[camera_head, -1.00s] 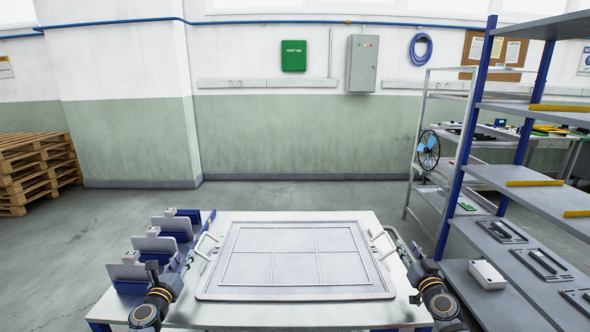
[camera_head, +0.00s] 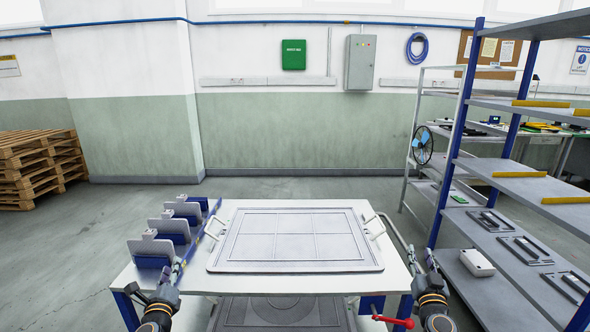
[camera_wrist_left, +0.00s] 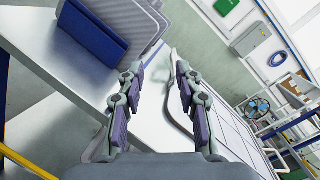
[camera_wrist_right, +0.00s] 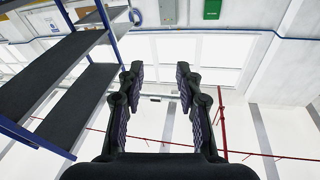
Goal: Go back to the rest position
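A flat grey panel (camera_head: 294,257) with two pale handles lies on the white worktable (camera_head: 197,280). Its left handle (camera_head: 215,227) and right handle (camera_head: 374,226) stand free in the head view. My left gripper (camera_head: 172,273) is low beside the table's left part, apart from the panel; in the left wrist view its fingers (camera_wrist_left: 160,82) are spread, with the curved handle beyond them. My right gripper (camera_head: 424,264) is off the table's right side; in the right wrist view its fingers (camera_wrist_right: 159,75) are spread and empty, pointing upward.
Blue holders with grey plates (camera_head: 172,228) line the table's left edge. A blue-post shelf rack (camera_head: 471,125) stands close on the right with a white box (camera_head: 477,262). A red lever (camera_head: 395,321) projects at the table's lower right. Pallets (camera_head: 38,165) stand far left. Floor behind the table is clear.

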